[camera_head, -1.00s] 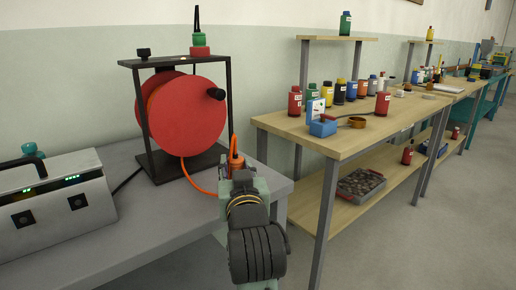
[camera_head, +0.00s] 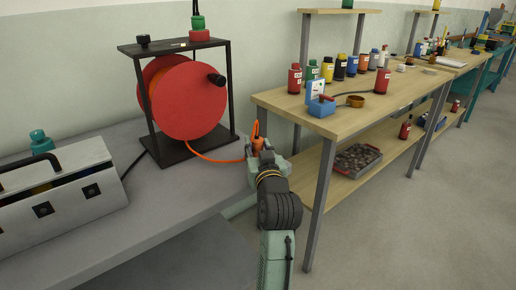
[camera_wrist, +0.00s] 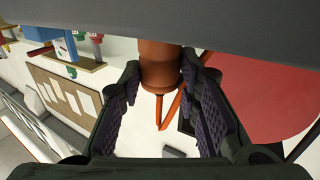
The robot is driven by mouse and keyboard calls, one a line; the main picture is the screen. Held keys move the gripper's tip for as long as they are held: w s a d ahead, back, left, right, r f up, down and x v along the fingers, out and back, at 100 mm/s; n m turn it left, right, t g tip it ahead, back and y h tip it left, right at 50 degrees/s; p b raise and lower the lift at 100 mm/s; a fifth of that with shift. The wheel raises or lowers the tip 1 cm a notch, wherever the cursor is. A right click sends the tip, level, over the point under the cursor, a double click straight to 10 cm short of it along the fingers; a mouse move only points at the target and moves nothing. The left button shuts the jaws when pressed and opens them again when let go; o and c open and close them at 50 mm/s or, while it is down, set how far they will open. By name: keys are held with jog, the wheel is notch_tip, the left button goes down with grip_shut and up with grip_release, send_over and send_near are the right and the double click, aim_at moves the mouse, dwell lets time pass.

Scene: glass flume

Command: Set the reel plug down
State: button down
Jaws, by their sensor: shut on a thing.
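The reel plug (camera_head: 258,146) is an orange cylinder on an orange cable. My gripper (camera_head: 262,158) is shut on it near the right edge of the grey bench, to the right of the reel. The plug (camera_wrist: 160,66) sits between both fingers in the wrist view, with the cable hanging from its end. The red cable reel (camera_head: 188,100) stands in a black frame on the grey bench (camera_head: 190,195), and the cable runs from it to the plug. My gripper partly hides the plug's lower part in the head view, so I cannot tell its height above the bench.
A grey case (camera_head: 60,188) with a black handle stands at the bench's left. A wooden bench (camera_head: 345,135) with bottles and a blue tool (camera_head: 321,107) stands to the right, across a gap. The grey bench top in front of the reel is largely clear.

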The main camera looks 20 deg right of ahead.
jog(key=shift+f, duration=0.35)
jog(key=shift+f, duration=0.2)
jog(key=c, duration=1.2)
grip_release()
jog(key=shift+r, duration=0.25)
jog(key=s+a+p, duration=0.1)
jog(key=s+p, duration=0.7)
jog(key=s, duration=0.4)
jog(key=shift+a, duration=0.4)
